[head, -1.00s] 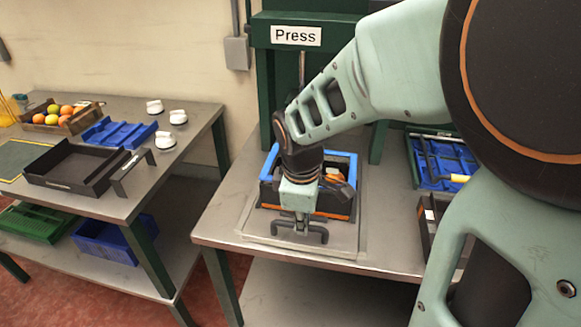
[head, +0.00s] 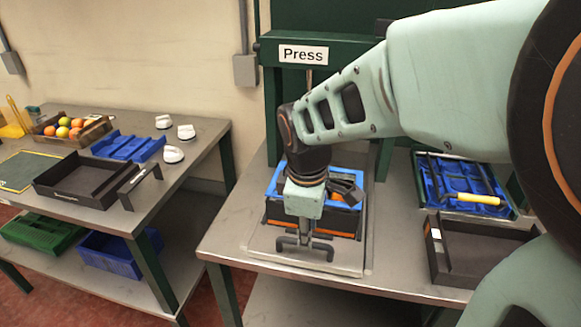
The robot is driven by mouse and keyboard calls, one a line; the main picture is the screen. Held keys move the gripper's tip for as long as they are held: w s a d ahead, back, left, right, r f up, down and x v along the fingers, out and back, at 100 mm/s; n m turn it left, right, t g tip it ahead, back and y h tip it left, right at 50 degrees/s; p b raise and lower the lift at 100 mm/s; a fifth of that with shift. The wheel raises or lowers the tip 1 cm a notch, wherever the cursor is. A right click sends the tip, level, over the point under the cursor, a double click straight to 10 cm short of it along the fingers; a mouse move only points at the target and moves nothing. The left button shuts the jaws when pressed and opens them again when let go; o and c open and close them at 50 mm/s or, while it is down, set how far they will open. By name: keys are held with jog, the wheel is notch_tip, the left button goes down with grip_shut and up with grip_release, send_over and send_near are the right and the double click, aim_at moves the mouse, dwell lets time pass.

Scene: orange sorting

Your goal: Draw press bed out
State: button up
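The press bed (head: 346,260) is a flat grey plate on the metal table, below the green press marked "Press" (head: 303,54). A black box with a blue rim and orange bands (head: 342,222) stands on it. A dark bracket-shaped handle (head: 325,248) is at the bed's front. My gripper (head: 305,235) points straight down in front of the box, at the middle of the handle. Its narrow fingers are seen edge-on, so whether they grip the bar is unclear. My wrist hides part of the box.
A black tray (head: 440,263) and a blue tray with a yellow-handled tool (head: 427,197) lie right of the bed. The left table holds another black tray (head: 60,197), a blue tray (head: 128,146), white pieces and a fruit crate (head: 98,129). A gap separates the tables.

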jog(key=shift+s+a+r, duration=0.1)
jog(key=shift+s+r, duration=0.1)
jog(key=shift+r, duration=0.8)
jog(key=shift+s+a+r, duration=0.1)
jog(key=shift+s+r, duration=0.1)
jog(key=shift+r, duration=0.8)
jog(key=shift+f, duration=0.1)
